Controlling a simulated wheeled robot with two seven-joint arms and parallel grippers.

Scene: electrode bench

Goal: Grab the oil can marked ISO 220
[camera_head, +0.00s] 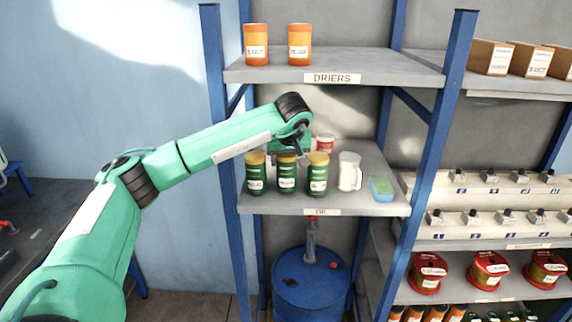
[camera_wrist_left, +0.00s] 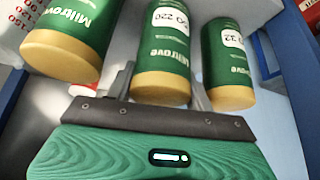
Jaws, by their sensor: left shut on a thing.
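Three green oil cans with gold lids stand in a row on the middle shelf. The middle can (camera_head: 287,178) is the one marked ISO 220; its label shows partly in the left wrist view (camera_wrist_left: 167,50). My left gripper (camera_wrist_left: 163,88) is shut on this can, one finger on each side. The left can (camera_head: 255,178) has a label ending in 32 in the left wrist view (camera_wrist_left: 226,60).
A red-and-white tin (camera_head: 324,143) is behind. Blue rack posts (camera_head: 219,120) flank the shelf; the DRIERS shelf (camera_head: 390,70) is above, a blue drum (camera_head: 308,287) below.

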